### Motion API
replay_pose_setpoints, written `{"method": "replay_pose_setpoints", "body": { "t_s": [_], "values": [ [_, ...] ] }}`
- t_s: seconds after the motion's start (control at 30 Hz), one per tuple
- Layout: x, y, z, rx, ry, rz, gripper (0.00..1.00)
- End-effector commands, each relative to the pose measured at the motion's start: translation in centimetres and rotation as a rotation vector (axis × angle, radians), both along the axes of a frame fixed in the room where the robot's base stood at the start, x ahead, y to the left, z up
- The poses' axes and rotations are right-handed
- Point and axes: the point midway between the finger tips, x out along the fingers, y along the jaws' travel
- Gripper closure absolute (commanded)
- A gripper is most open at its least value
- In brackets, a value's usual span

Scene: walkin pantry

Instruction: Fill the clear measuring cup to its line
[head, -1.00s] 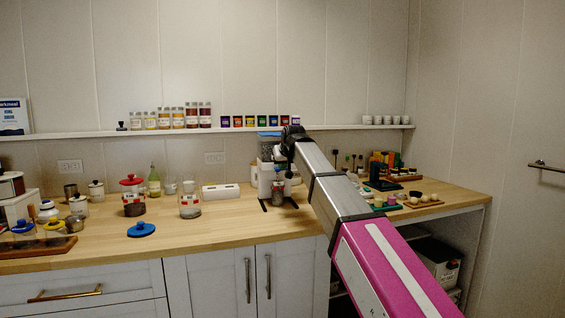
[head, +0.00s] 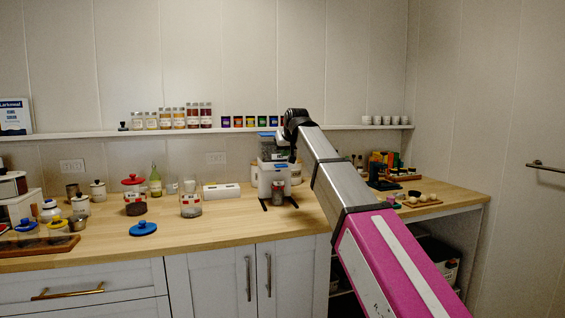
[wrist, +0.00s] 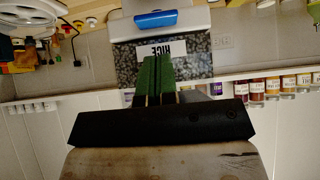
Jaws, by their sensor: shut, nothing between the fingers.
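The rice dispenser (head: 264,181) stands on the counter, white below with a clear grain bin above. In the wrist view, its RICE label shows upside down, with grain around it and a blue bar (wrist: 162,19) on the white part. A small cup (head: 278,193) with a greyish look stands at the dispenser's front; whether it is the measuring cup, its line and its fill cannot be made out. My gripper (wrist: 160,57) has green fingers, closed together and empty, in front of the label. In the head view, my arm's dark end partly covers the dispenser's right side.
A jar with a red-and-white label (head: 190,204), a red-lidded jar (head: 135,196) and a blue lid (head: 143,229) lie to the left. A board with small round items (head: 421,201) is at the right. A wall shelf (head: 225,131) holds spice jars.

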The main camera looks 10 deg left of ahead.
Motion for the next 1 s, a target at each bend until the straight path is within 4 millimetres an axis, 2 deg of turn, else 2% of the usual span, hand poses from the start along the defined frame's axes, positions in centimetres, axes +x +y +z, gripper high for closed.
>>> {"method": "replay_pose_setpoints", "body": {
  "t_s": [0.03, 0.2, 0.4, 1.0],
  "values": [
    [-0.8, -0.5, 0.8, 0.001, -0.002, 0.0, 1.0],
    [-2.6, -1.5, 2.8, 0.001, -0.002, 0.0, 1.0],
    [-3.7, -2.2, 4.2, 0.001, -0.002, 0.0, 1.0],
    [-3.9, -2.3, 4.5, 0.001, -0.002, 0.0, 1.0]
  ]
}}
